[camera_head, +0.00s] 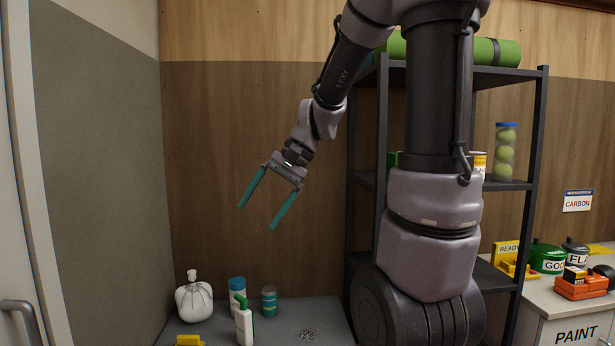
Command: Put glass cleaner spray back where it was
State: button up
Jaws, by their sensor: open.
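A white spray bottle with a green top (243,322), which looks like the glass cleaner spray, stands upright on the grey surface (285,317) at the lower left.
A dark shelf rack (534,140) holds a tennis ball tube (504,152). A white cabinet (570,329) stands right.

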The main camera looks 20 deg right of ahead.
jog(key=s+d+r+n+t+h, duration=0.2)
jog(key=s+d+r+t+h, duration=0.2)
jog(key=s+d+r+t, duration=0.2)
jog(key=s+r, duration=0.2)
jog(key=s, duration=0.1)
jog(key=shift+s+d+h, duration=0.15)
jog(key=shift+d+h, duration=0.15)
